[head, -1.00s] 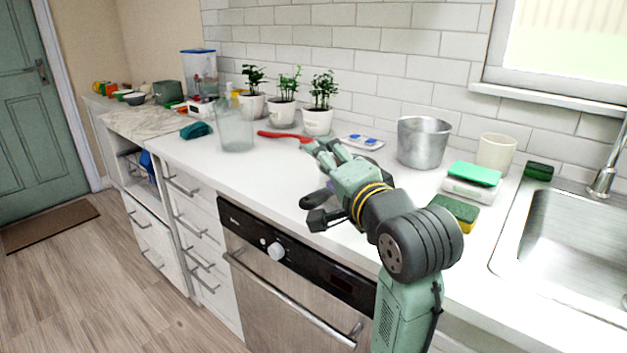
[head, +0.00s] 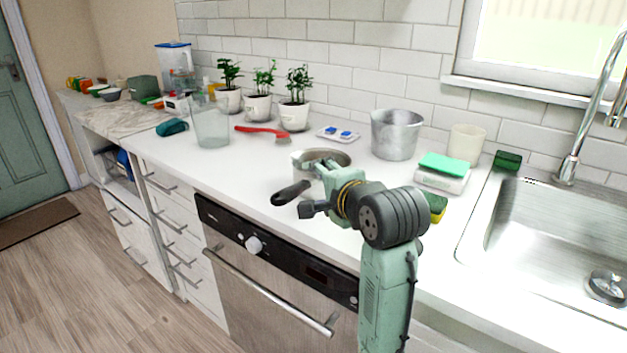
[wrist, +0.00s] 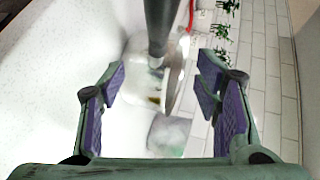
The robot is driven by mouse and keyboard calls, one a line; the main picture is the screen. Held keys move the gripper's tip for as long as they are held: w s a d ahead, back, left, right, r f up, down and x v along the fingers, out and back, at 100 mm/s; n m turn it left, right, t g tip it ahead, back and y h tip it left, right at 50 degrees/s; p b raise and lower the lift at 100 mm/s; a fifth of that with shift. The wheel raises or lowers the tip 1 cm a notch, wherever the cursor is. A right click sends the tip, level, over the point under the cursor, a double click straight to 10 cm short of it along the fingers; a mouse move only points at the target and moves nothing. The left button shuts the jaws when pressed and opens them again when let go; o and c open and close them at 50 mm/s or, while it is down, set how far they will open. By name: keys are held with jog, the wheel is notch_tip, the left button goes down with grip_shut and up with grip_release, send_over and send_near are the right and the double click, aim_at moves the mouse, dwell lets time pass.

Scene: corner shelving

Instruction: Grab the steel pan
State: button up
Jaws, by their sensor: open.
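The steel pan (head: 328,156) stands on the white counter, with its black handle (head: 290,193) pointing toward the counter's front edge. My gripper (head: 324,171) is at the pan's near side in the head view, partly hidden by my own wrist. In the wrist view my gripper (wrist: 162,78) is open, its purple-padded fingers apart with nothing held. The dark handle (wrist: 160,28) comes in from the top between the fingers, and the pan's shiny body (wrist: 168,78) shows below it. I cannot tell whether a finger touches the pan.
A metal bucket (head: 396,135) and white cup (head: 466,144) stand behind, right of the pan. A scale with a green sponge (head: 447,163) is closer. A red brush (head: 262,130), glass jar (head: 211,128) and potted plants (head: 262,105) are left. The sink (head: 545,225) is at right.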

aim_at(311, 184)
jog(key=shift+x, duration=1.9)
jog(key=shift+s+a+f, duration=0.1)
jog(key=shift+a+f, duration=0.05)
jog(key=shift+c, duration=0.4)
grip_shut()
jog(key=shift+f, duration=0.1)
